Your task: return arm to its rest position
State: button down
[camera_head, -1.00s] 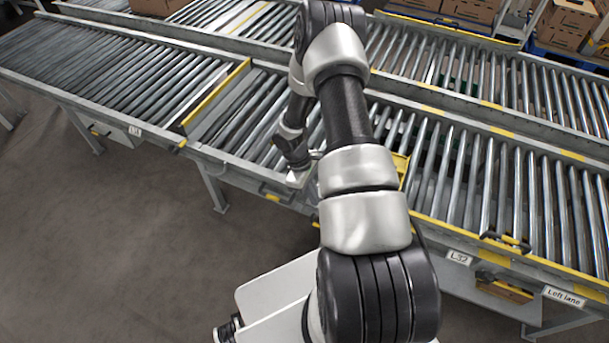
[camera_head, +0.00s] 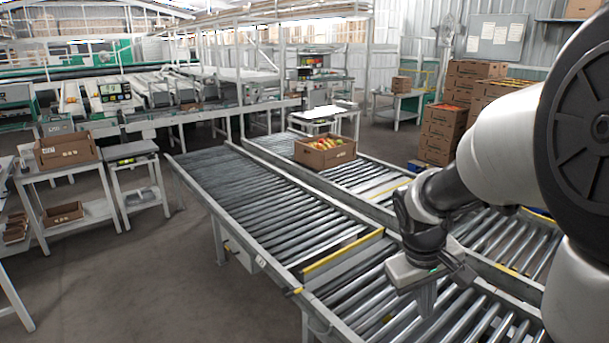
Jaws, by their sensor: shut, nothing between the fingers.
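My arm comes in from the right edge and reaches over the near roller conveyor (camera_head: 345,294). My gripper (camera_head: 428,302) hangs at its end, pointing down above the rollers. It is shut and holds nothing. The fingertips are small in this view, and their exact height over the rollers is hard to tell.
A box of tomatoes (camera_head: 325,152) stands on the far conveyor lane. A yellow-edged divider (camera_head: 342,255) crosses the near conveyor left of my gripper. Stacked cartons (camera_head: 440,135) stand behind. Side tables (camera_head: 90,215) are at left, with clear floor before the conveyor.

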jog(key=s+a+r+m+t+y, duration=0.35)
jog(key=s+a+r, duration=0.55)
jog(key=s+r, duration=0.4)
notch_tip(320, 180, up, 13)
jog(key=s+p, duration=0.1)
jog(key=p, duration=1.3)
jog(key=shift+a+n+h, duration=0.2)
jog(key=shift+n+h, duration=0.15)
jog(key=shift+s+t, duration=0.1)
jog(key=shift+t, duration=0.15)
